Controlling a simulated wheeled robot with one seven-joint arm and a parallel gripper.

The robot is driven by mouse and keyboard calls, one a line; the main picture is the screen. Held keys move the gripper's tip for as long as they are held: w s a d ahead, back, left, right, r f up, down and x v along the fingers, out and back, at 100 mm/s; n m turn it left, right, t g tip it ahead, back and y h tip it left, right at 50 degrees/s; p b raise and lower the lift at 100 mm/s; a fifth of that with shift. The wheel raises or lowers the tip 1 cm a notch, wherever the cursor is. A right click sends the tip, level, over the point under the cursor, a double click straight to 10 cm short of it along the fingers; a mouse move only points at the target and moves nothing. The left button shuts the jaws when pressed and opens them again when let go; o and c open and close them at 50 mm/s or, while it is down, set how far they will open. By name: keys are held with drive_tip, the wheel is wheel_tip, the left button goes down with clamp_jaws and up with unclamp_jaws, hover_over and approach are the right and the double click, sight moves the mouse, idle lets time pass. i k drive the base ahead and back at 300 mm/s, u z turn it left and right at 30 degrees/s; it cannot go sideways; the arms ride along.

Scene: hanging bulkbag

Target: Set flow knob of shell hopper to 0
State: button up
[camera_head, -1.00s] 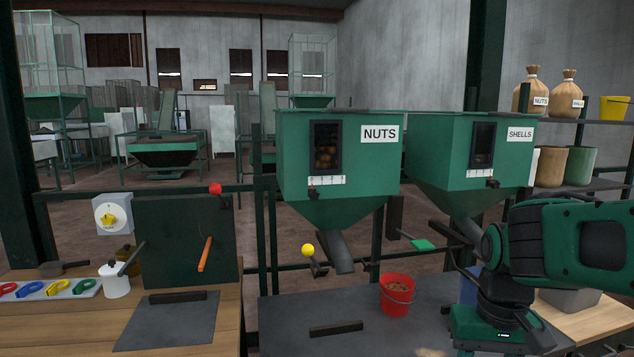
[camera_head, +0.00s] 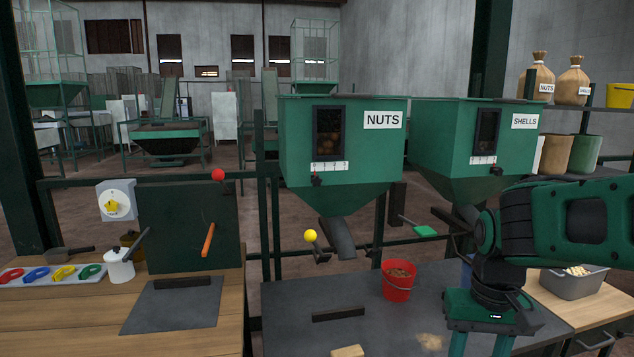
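The shell hopper (camera_head: 455,150) is the green bin labelled SHELLS, right of centre. Its black flow knob (camera_head: 496,171) is at the right end of a white scale strip (camera_head: 482,160) under the small window. My gripper (camera_head: 482,345) hangs low at the right, pointing down over the dark table, below and in front of the hopper. Its two green fingers stand apart with nothing seen between them; the tips are cut off by the bottom edge. My arm hides part of the hopper's spout.
The NUTS hopper (camera_head: 340,150) stands to the left with its own knob (camera_head: 316,180). A red bucket (camera_head: 397,282) and a yellow-ball lever (camera_head: 311,237) are near its spout. A grey bin (camera_head: 574,284) is at the right, beside my arm. Space in front of the hoppers looks open.

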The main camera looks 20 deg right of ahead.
sight(497, 172)
drive_tip(key=z, duration=1.35)
